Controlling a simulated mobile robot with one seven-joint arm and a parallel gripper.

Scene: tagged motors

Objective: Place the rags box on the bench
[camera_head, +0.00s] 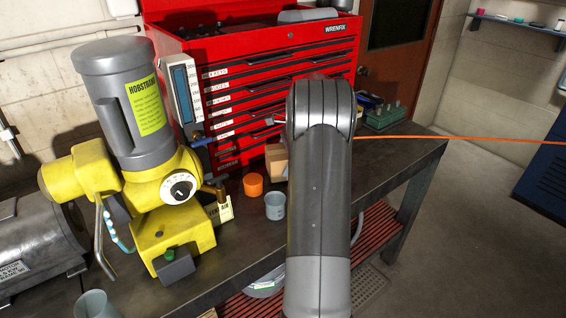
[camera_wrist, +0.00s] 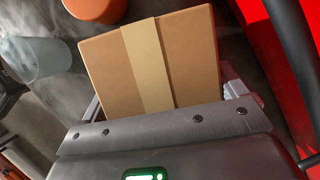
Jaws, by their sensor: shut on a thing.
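A brown cardboard box with a pale tape strip, which I take to be the rags box, fills the upper middle of the wrist view (camera_wrist: 195,55). My gripper (camera_wrist: 162,90) is shut on it, with a finger at each side. In the head view the box (camera_head: 276,163) shows just left of my arm, in front of the red tool chest; the arm hides the rest of it and my gripper. The bench (camera_head: 240,245) is a dark grey top. I cannot tell whether the box touches it. No writing shows on the box.
An orange cylinder (camera_head: 253,185) and a grey cup (camera_head: 275,206) stand close left of the box. A yellow and grey machine (camera_head: 172,200) takes up the bench's left. The red tool chest (camera_head: 255,75) is behind. Bare bench shows right of my arm.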

